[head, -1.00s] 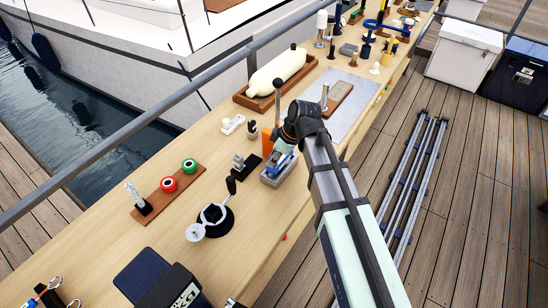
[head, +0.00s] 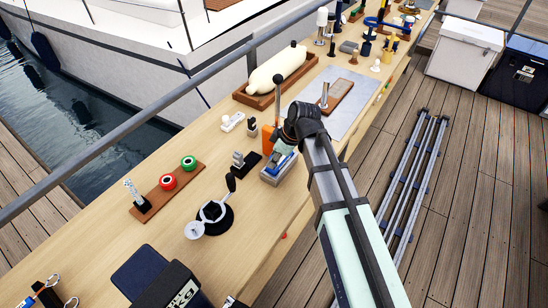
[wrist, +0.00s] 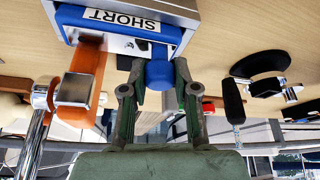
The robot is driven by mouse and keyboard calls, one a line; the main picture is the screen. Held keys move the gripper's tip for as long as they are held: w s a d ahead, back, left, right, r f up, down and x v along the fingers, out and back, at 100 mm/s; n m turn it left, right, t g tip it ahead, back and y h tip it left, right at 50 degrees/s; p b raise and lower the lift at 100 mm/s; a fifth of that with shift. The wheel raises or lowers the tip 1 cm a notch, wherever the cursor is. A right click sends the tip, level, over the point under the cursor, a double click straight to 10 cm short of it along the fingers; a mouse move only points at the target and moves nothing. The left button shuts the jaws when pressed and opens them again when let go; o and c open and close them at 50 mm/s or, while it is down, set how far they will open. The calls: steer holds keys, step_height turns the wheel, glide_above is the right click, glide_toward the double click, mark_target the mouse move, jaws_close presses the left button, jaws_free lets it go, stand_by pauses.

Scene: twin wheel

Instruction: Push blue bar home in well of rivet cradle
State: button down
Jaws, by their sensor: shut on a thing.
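The rivet cradle is a grey metal block (head: 273,177) near the bench's front edge in the head view. In the wrist view the cradle (wrist: 185,12) appears upside down at the top, with a white "SHORT" label. The blue bar (head: 284,164) lies at the cradle in the head view; the wrist view shows the blue bar (wrist: 80,22) along the cradle's face, with a blue rounded stub (wrist: 159,73) sticking out toward me. My gripper (wrist: 157,82) is shut on this stub, its fingers either side. How deep the bar sits in the well is hidden.
An orange-handled tool (wrist: 86,75) stands close beside the cradle. A black-handled tool on a round base (head: 213,214) and a board with red and green rings (head: 168,188) are nearby. A grey mat (head: 338,100) lies beyond my arm.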

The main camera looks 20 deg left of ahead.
steer(key=shift+f, duration=0.5)
steer(key=c, duration=0.8)
jaws_free()
steer(key=v, duration=1.2)
steer(key=shift+d, duration=0.1)
